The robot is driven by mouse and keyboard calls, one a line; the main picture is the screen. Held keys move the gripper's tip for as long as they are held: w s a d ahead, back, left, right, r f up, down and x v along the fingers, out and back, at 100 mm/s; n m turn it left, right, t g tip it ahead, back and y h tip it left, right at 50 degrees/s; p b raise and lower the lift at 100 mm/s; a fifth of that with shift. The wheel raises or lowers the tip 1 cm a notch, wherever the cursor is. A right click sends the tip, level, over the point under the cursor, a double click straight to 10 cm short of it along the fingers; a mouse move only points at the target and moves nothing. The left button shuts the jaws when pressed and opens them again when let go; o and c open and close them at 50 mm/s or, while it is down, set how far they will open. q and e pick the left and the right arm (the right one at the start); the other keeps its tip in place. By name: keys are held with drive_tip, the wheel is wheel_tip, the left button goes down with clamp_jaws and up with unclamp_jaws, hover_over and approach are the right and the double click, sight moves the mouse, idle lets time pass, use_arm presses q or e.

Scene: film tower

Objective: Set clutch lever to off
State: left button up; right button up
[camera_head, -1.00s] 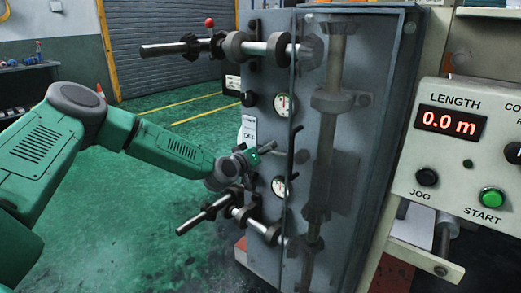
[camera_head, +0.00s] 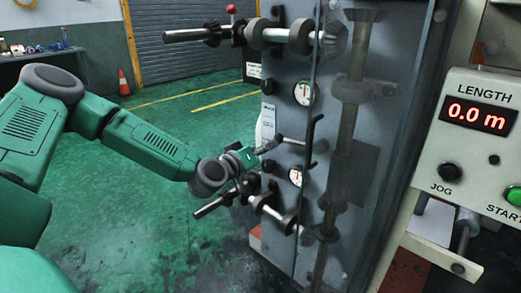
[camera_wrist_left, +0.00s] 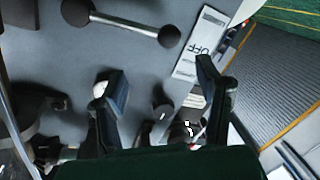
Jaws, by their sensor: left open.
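The clutch lever (camera_head: 272,145) is a grey rod with a dark knob, on the front of the grey cabinet. In the left wrist view the lever (camera_wrist_left: 122,25) shows as a rod with dark ends, its right knob beside the label (camera_wrist_left: 200,45) marked OFF. The label (camera_head: 268,113) also shows in the head view, just above the lever. My left gripper (camera_head: 249,156) is close to the lever's knob end. In the left wrist view my left gripper (camera_wrist_left: 160,85) has its fingers spread, and the lever lies beyond the fingertips, not between them. My right gripper is not in view.
Shafts with collars stick out above (camera_head: 235,34) and below (camera_head: 262,203) the lever. A control panel (camera_head: 466,145) reading 0.0 m stands at the right. Green floor (camera_head: 110,165) lies open at left.

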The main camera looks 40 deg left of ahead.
use_arm(q)
drive_tip(key=shift+s, duration=0.35)
drive_tip(key=shift+a, duration=0.1)
